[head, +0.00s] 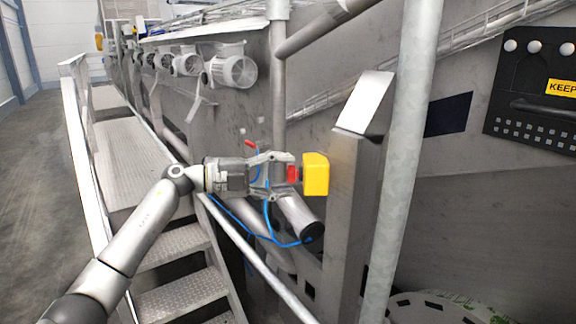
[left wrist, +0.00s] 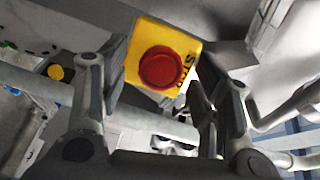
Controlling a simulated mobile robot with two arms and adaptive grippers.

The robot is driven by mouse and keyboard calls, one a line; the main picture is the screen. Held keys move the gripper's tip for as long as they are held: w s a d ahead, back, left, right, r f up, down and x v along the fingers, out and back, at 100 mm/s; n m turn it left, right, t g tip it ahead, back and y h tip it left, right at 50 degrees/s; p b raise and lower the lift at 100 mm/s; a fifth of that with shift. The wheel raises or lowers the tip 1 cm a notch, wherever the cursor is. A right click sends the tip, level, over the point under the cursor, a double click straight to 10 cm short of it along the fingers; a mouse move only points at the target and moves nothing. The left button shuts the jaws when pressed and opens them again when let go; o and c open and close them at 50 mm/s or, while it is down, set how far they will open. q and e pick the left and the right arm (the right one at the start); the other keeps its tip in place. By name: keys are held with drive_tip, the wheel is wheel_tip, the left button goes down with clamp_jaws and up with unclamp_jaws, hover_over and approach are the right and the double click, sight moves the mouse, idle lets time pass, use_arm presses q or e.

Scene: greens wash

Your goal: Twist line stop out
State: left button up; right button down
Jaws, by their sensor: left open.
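The line stop is a red round button on a yellow box (head: 316,174), mounted by a grey post in the head view. In the left wrist view the red button (left wrist: 164,68) faces me on its yellow plate (left wrist: 146,38), with partly covered black lettering at its right. My left gripper (head: 285,173) is level with the button, close in front of it, pointing right. In the left wrist view its two fingers (left wrist: 158,92) stand apart on either side of the button. I cannot tell whether they touch it. My right gripper is not in view.
A grey vertical pole (head: 408,140) stands right of the box. A grey post with a slanted top (head: 356,160) is directly behind it. Metal steps (head: 180,297) and a railing (head: 85,150) lie at left. A black panel (head: 535,95) hangs at far right.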

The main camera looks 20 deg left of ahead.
use_arm(q)
drive_tip(key=shift+w+d, duration=0.3)
drive_tip(key=shift+d, duration=0.25)
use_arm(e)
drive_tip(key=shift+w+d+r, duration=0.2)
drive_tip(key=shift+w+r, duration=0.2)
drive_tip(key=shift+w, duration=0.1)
